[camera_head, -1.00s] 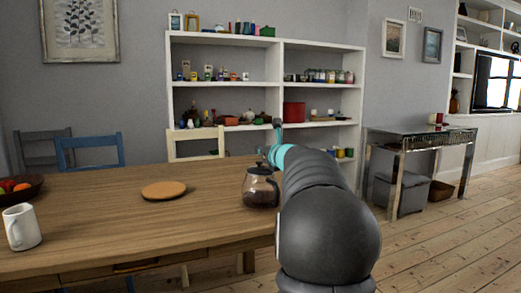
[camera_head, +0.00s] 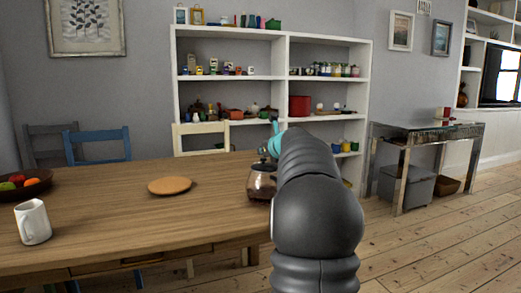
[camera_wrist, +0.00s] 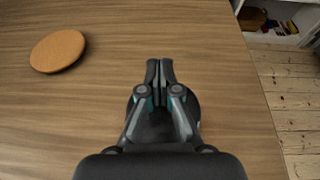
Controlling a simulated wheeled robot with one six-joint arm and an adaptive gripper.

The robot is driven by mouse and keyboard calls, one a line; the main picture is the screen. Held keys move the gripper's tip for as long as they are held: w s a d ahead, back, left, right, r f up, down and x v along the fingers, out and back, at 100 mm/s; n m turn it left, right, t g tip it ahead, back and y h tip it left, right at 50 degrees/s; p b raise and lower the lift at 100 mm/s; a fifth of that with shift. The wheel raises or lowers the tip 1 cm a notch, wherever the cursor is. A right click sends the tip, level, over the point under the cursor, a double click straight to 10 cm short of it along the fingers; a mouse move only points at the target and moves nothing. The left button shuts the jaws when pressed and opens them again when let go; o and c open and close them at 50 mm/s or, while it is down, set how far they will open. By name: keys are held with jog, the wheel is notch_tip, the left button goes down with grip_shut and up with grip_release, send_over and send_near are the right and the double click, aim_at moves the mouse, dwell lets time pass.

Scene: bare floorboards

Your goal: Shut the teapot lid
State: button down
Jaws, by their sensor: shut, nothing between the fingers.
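The teapot (camera_head: 262,182) is a glass pot with a dark top and dark contents. It stands on the wooden table (camera_head: 120,220) near its right end, and my arm covers its right side in the head view. Whether its lid is up or down is not clear there. In the wrist view my gripper (camera_wrist: 160,66) is shut and empty, pointing out over the tabletop. A dark round shape, probably the teapot's top, lies under the gripper and is mostly hidden by it. I cannot tell whether they touch.
A round cork mat (camera_head: 170,186) lies left of the teapot. A white mug (camera_head: 33,222) and a fruit bowl (camera_head: 24,190) stand at the table's left. Chairs line the far side. The table's right edge is close to the gripper, with bare floor (camera_wrist: 300,115) beyond.

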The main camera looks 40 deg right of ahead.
aim_at(262, 165)
dwell(0.5)
notch_tip(262, 165, up, 14)
jog(key=shift+s+a, duration=0.25)
jog(key=shift+a, duration=0.15)
dwell(0.3)
